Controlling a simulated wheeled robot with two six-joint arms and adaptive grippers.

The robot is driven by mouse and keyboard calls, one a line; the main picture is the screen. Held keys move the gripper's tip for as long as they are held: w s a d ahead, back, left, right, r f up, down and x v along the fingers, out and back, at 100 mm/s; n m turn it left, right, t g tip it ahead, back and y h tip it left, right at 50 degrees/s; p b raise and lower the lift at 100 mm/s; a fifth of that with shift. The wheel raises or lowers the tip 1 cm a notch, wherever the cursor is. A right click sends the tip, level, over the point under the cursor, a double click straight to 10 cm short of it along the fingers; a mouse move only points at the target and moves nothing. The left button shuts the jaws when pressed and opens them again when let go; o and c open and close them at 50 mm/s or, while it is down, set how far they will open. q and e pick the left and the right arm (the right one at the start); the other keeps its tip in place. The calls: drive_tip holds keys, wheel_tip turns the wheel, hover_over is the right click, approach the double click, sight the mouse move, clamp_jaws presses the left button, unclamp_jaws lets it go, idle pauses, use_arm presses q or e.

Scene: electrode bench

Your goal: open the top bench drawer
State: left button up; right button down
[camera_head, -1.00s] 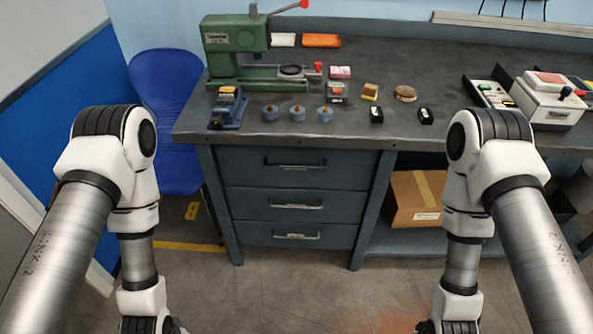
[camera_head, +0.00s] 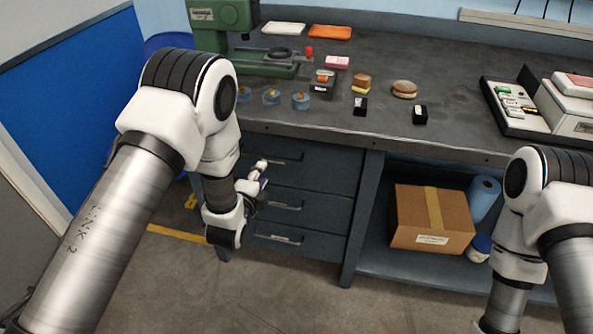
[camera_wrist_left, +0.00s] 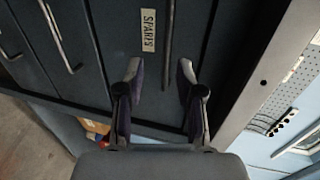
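The top bench drawer (camera_head: 320,166) is the uppermost of three grey drawers under the bench and looks shut. Its metal handle (camera_head: 287,160) is partly hidden by my left gripper (camera_head: 260,170), which is in front of the left part of the drawer. In the left wrist view the drawer front appears turned sideways, with a "SPARES" label (camera_wrist_left: 148,30) and the handle (camera_wrist_left: 169,40). My left gripper's fingers (camera_wrist_left: 159,70) are open there, and the handle bar lies between them in the picture. I cannot tell how near they are in depth. My right gripper is out of view.
The two lower drawers (camera_head: 270,220) look shut. A cardboard box (camera_head: 432,218) and a blue roll (camera_head: 483,197) sit on the open shelf to the right. The benchtop (camera_head: 440,70) above carries a green press (camera_head: 225,14) and several small parts. The floor before the drawers is clear.

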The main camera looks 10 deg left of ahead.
sight(269, 158)
use_arm(q)
drive_tip(key=x, duration=0.5)
drive_tip(key=r+x, duration=0.1)
drive_tip(key=x, duration=0.2)
drive_tip(key=shift+w+b, duration=0.3)
drive_tip(key=shift+b, duration=0.1)
clamp_jaws()
